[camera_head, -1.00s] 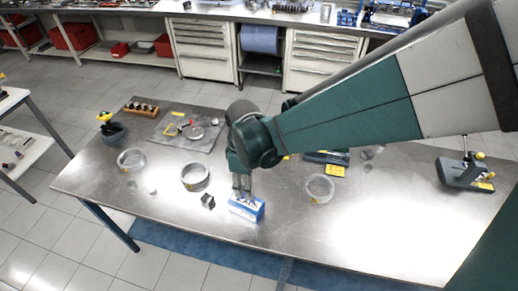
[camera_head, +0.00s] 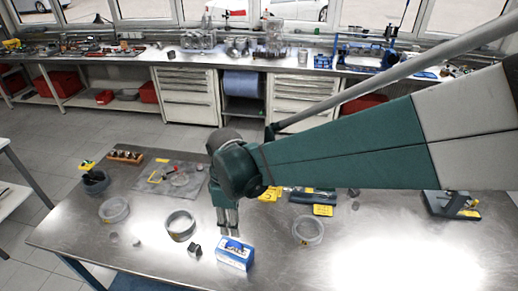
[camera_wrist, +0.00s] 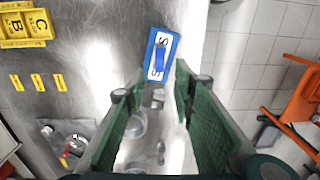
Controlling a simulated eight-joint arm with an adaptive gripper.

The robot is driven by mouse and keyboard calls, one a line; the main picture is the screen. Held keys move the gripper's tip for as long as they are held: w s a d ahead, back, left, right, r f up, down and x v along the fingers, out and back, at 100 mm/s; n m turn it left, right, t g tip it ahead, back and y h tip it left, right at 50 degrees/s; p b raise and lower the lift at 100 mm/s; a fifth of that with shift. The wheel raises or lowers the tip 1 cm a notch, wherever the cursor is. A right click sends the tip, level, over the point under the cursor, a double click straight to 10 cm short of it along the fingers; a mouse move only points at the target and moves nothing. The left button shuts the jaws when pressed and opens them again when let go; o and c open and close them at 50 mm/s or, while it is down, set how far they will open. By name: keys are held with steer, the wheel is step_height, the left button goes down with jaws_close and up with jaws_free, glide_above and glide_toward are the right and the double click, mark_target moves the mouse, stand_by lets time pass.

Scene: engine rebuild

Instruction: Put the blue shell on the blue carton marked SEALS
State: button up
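The blue carton marked SEALS (camera_head: 235,256) lies on the steel table near its front edge. It also shows ahead of my fingers in the wrist view (camera_wrist: 172,38), with a white label. The blue shell (camera_wrist: 160,58) lies on this label, across the middle of the lettering, and hides part of it. My gripper (camera_head: 229,233) is just behind and above the carton in the head view.
A small dark block (camera_head: 195,249) stands left of the carton, close to it. Ring-shaped tubs (camera_head: 180,225) and (camera_head: 308,231) stand on either side. Yellow bins (camera_wrist: 22,24) show in the wrist view. The table's right front is clear.

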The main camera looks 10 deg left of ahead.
steer(key=shift+d, duration=0.1)
stand_by(0.4)
steer(key=d+r+m+t+y, duration=0.1)
steer(key=d+r+m+t, duration=0.35)
steer(key=d, duration=1.05)
steer(key=d+r+m+t, duration=0.1)
steer(key=d+r+m, duration=0.65)
steer(key=d, duration=0.65)
steer(key=s+d+m+t, duration=0.1)
steer(key=s+d+m, duration=0.1)
steer(key=d, duration=0.3)
steer(key=s+d+r+m+t+h, duration=0.1)
steer(key=s+d+m, duration=0.1)
steer(key=d+m, duration=0.2)
steer(key=shift+s+d, duration=0.3)
steer(key=shift+d, duration=0.4)
step_height(320, 180, down, 10)
steer(key=b, duration=1)
